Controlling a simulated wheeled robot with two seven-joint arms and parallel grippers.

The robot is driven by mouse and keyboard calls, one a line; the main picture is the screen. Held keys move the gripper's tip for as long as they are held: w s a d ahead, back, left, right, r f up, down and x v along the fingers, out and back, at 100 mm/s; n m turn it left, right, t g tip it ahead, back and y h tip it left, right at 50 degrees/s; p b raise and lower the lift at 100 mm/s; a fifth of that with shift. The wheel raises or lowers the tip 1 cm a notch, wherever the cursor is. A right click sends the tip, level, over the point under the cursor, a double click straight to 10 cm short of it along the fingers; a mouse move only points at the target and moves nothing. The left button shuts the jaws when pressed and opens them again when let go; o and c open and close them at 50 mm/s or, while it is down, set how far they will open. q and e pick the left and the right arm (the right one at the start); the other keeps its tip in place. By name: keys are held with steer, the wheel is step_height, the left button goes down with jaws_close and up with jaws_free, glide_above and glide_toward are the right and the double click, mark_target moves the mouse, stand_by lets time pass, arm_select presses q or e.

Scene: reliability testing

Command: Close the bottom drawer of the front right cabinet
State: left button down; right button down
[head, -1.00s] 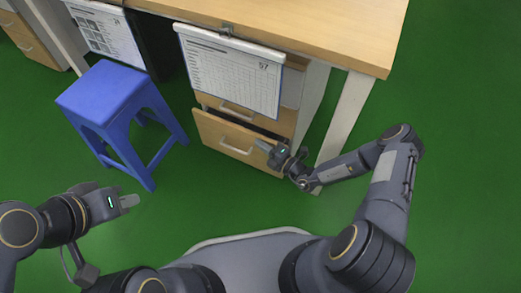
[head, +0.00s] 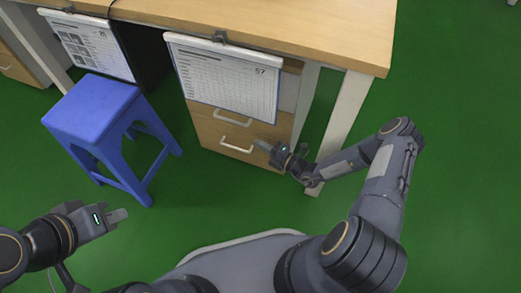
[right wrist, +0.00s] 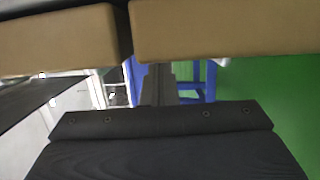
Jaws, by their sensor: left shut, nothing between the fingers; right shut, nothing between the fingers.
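The front right cabinet (head: 286,115) stands under the wooden desk. Its bottom drawer (head: 221,134) has a light wood front and a pale bar handle; no dark opening shows above the front now, and it looks flush or nearly flush with the drawer above. My right gripper (head: 263,147) is shut and empty, its tips at the right part of the drawer front; I cannot tell whether they touch. My left gripper (head: 119,216) is shut and empty, low at the left, away from the cabinet.
A blue stool (head: 95,108) stands left of the cabinet. A calendar sheet (head: 225,78) clipped to the desk (head: 290,30) hangs over the upper drawers. A white desk leg (head: 343,115) stands close behind my right forearm. The green floor is free at the right.

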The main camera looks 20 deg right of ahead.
steer(key=s+a+r+p, duration=0.4)
steer(key=s+r+p, duration=0.4)
steer(key=s+r, duration=0.4)
steer(key=shift+s+r, duration=0.3)
steer(key=shift+s, duration=0.45)
steer(key=shift+d, duration=0.1)
